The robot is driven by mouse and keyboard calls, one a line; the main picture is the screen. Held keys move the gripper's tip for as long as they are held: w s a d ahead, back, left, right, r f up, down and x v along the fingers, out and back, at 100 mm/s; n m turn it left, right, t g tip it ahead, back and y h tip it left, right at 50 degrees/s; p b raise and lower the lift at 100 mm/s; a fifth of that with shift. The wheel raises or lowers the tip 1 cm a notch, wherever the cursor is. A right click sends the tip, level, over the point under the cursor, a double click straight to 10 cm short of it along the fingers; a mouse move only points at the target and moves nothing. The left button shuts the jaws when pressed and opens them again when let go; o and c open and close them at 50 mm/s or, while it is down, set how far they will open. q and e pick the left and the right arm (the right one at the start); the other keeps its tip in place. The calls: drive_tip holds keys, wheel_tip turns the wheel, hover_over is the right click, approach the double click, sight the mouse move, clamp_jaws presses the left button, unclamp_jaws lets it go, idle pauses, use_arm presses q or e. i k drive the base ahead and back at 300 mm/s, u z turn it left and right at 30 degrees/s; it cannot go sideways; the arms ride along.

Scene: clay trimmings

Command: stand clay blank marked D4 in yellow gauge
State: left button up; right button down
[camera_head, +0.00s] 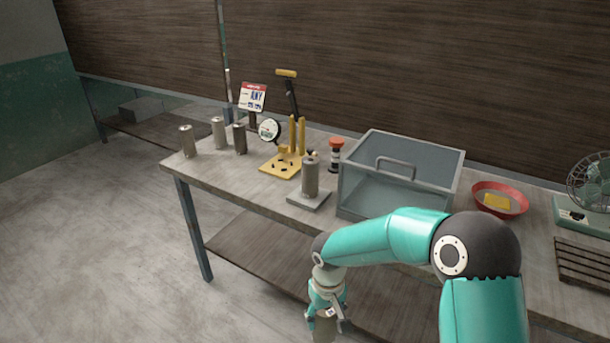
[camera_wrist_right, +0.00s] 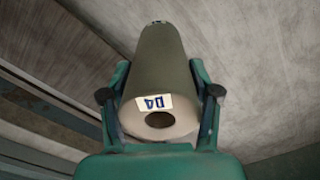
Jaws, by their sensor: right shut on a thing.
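My right gripper (camera_head: 327,300) hangs low in front of the table's front edge, shut on a grey-brown clay blank. The right wrist view shows the clay blank (camera_wrist_right: 162,70) between both fingers of the gripper (camera_wrist_right: 160,93), with a D4 label and a round hole in its near end. In the head view only part of this blank (camera_head: 325,327) shows below the gripper, cut off by the frame's edge. The yellow gauge (camera_head: 277,169) stands on the table, with yellow posts, a black-and-yellow lever and a round dial (camera_head: 269,130). My left gripper is not in view.
A grey cylinder (camera_head: 310,177) stands on a square plate (camera_head: 308,198) just right of the gauge. Grey cylinders (camera_head: 187,141) stand at the table's left end.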

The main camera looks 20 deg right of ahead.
sight(282, 166)
drive_tip(key=z, duration=0.1)
drive_tip(key=i, duration=1)
drive_tip(key=u, duration=0.05)
